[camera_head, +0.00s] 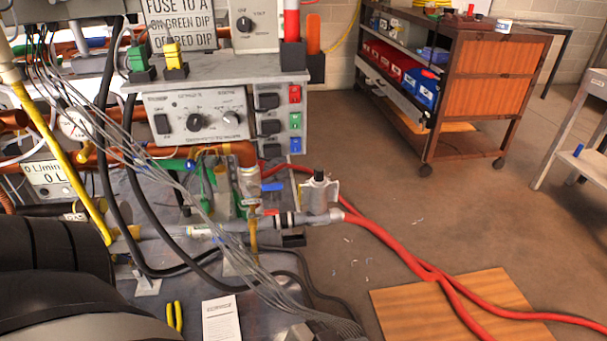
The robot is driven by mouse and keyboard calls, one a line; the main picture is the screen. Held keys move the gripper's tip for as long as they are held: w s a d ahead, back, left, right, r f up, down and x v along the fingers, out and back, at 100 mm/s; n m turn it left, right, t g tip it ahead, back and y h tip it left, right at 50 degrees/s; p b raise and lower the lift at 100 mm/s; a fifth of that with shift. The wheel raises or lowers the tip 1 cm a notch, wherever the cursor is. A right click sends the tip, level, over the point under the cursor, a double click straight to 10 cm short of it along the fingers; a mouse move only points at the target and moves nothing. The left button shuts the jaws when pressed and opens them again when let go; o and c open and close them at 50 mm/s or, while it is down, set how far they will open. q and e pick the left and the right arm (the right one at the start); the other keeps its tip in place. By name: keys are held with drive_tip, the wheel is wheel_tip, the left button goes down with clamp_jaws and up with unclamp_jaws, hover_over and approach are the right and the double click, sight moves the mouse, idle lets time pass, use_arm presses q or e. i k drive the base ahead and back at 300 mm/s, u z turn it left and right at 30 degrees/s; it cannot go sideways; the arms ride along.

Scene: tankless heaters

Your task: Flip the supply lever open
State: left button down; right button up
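No lever in the head view carries a readable supply label. A small blue lever-like handle (272,187) sits on the pipework below the control box, beside a vertical brass-coloured fitting (248,187). Green lever-like parts (207,190) show left of the blue handle, partly behind grey wires. Neither of my grippers is in view. Large dark rounded forms fill the lower left corner, and I cannot tell whether they are mine.
A grey control box (195,118) with knobs overhangs the pipes. Loose grey wires (160,180) and black hoses (127,215) cross in front. A brown cart (490,85) stands behind; floor between is open.

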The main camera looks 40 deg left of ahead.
sight(278, 186)
drive_tip(key=u, duration=0.5)
drive_tip(key=i, duration=1)
drive_tip(key=u, duration=0.7)
